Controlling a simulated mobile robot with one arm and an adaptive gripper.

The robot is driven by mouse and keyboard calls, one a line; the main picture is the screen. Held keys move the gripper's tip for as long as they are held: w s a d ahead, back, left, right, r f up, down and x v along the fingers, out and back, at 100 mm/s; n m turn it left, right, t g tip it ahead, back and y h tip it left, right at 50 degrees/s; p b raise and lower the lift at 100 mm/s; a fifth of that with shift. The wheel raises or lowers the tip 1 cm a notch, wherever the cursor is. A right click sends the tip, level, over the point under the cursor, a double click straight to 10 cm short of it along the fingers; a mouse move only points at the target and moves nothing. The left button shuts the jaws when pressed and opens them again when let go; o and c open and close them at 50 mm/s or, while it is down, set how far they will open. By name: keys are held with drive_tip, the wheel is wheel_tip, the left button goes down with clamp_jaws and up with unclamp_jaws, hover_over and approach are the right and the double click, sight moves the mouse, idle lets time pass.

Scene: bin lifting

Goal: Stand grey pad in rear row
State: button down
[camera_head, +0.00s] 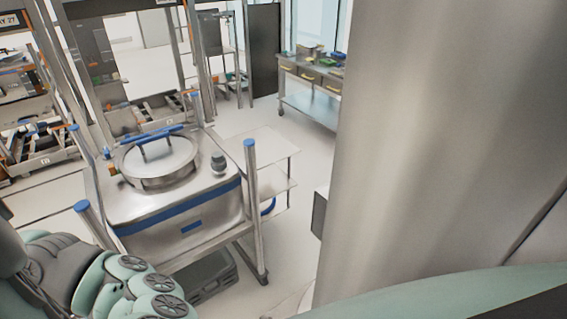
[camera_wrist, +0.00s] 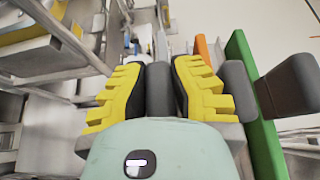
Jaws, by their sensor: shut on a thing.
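In the wrist view my gripper (camera_wrist: 159,88) has yellow ribbed fingers with dark inner faces. It is shut on a dark grey pad (camera_wrist: 158,92), which shows as a narrow upright strip between the fingers. Much of the pad is hidden by the fingers and the green-grey gripper body. Another dark grey rounded piece (camera_wrist: 239,90) stands just right of the right finger, and a further dark grey block (camera_wrist: 289,86) lies beyond a green panel (camera_wrist: 258,105). I cannot tell which row is the rear row. The head view does not show the gripper tips or the pad.
In the wrist view an orange piece (camera_wrist: 203,50) stands behind the right finger, and metal rails (camera_wrist: 65,35) run at upper left. In the head view a steel vessel (camera_head: 180,205) on a frame stands at left, and a bench (camera_head: 310,90) stands at the back.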

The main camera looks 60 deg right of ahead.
drive_tip(key=shift+f+b, duration=0.85)
drive_tip(key=shift+b, duration=0.35)
drive_tip(key=c, duration=0.9)
unclamp_jaws()
drive_tip(key=shift+d, duration=0.15)
drive_tip(key=v, duration=1.1)
drive_tip(key=shift+d+r, duration=0.2)
drive_tip(key=shift+d, duration=0.15)
drive_tip(key=shift+s, duration=0.1)
